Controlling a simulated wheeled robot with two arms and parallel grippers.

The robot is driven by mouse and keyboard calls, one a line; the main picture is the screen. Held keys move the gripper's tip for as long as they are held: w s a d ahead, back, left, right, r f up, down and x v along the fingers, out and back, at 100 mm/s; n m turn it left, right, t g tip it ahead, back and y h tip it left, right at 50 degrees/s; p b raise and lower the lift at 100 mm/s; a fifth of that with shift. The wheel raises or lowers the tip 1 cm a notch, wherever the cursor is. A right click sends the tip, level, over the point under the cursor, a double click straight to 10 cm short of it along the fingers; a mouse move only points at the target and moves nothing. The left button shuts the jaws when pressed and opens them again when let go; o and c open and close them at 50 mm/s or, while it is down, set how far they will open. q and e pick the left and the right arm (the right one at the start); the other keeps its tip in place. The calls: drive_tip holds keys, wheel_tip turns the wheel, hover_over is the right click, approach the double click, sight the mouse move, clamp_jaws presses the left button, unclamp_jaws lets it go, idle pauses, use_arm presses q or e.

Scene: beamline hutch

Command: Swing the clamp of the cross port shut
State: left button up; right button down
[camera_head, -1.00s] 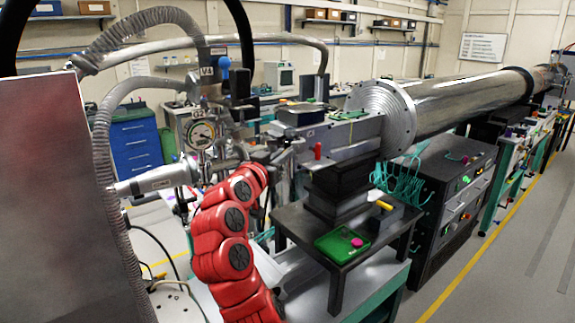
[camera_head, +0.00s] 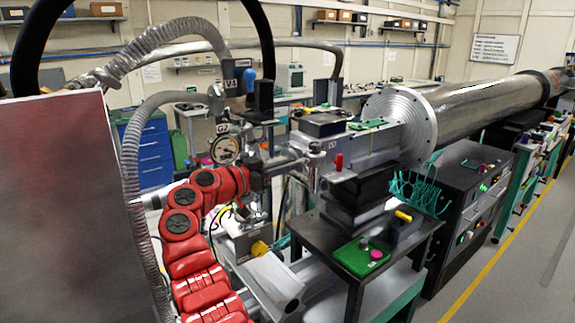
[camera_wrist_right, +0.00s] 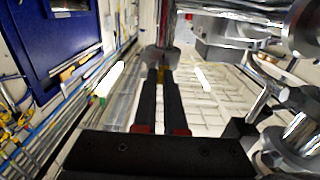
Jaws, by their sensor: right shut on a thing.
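The metal cross of vacuum fittings (camera_head: 262,172) stands left of centre in the head view, under the round gauge (camera_head: 225,151). My red right arm reaches up from the bottom left to it and partly covers its left side. My right gripper (camera_head: 254,178) is small and partly hidden there. In the right wrist view its two dark fingers (camera_wrist_right: 161,72) are close together, with a thin yellowish strip between the tips at a metal fitting (camera_wrist_right: 160,57). This looks like part of the clamp, but its swing angle cannot be told. My left gripper is not in view.
A ribbed hose (camera_head: 132,150) hangs left of the arm. A black small table (camera_head: 330,245) with a green tray (camera_head: 345,262) stands right of the cross. A long steel tube (camera_head: 480,105) runs to the back right. Floor at the far right is clear.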

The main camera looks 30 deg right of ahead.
drive_tip(key=shift+r, duration=0.15)
drive_tip(key=c, duration=1)
unclamp_jaws()
drive_tip(key=shift+f, duration=0.25)
